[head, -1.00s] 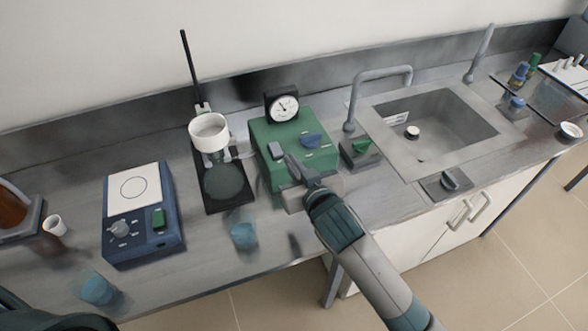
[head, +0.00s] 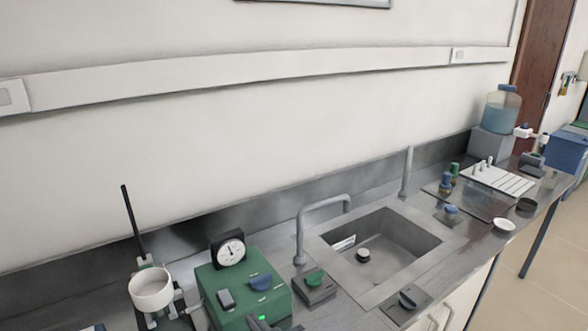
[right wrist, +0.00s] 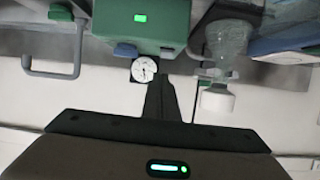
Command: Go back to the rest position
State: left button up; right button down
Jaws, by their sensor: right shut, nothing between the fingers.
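My right gripper (right wrist: 162,98) shows in the right wrist view, its dark fingers together with nothing between them. In the head view only a small part of it (head: 272,324) shows at the bottom edge, in front of the green box (head: 240,291). In the right wrist view the picture is upside down, and the green box (right wrist: 142,22) with its round dial gauge (right wrist: 144,69) lies beyond the fingertips. I cannot tell how far the fingers are from the box. My left gripper is not in view.
A white funnel (head: 152,289) and black stand rod (head: 132,222) are left of the green box.

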jog(key=s+d+f+m+g+h, duration=0.2)
jog(key=s+d+f, duration=0.5)
jog(key=d, duration=0.2)
jog(key=s+d+f+m+g+h, duration=0.1)
jog(key=s+d+f+g+h, duration=0.15)
jog(key=s+d+f, duration=0.55)
jog(key=s+d+f+m+g+h, duration=0.1)
jog(key=s+d+g, duration=0.1)
jog(key=s+d, duration=0.6)
jog(key=s+d+f+g+h, duration=0.2)
jog(key=s+d, duration=0.6)
notch_tip(320, 180, down, 33)
jog(key=s+g+b, duration=0.1)
jog(key=b, duration=0.4)
jog(key=s+d+f+g+b, duration=0.1)
jog(key=s+d+f+b, duration=0.1)
jog(key=s+f, duration=1.6)
notch_tip(320, 180, down, 3)
jog(key=shift+d+f+b, duration=0.15)
jog(key=shift+b, duration=0.65)
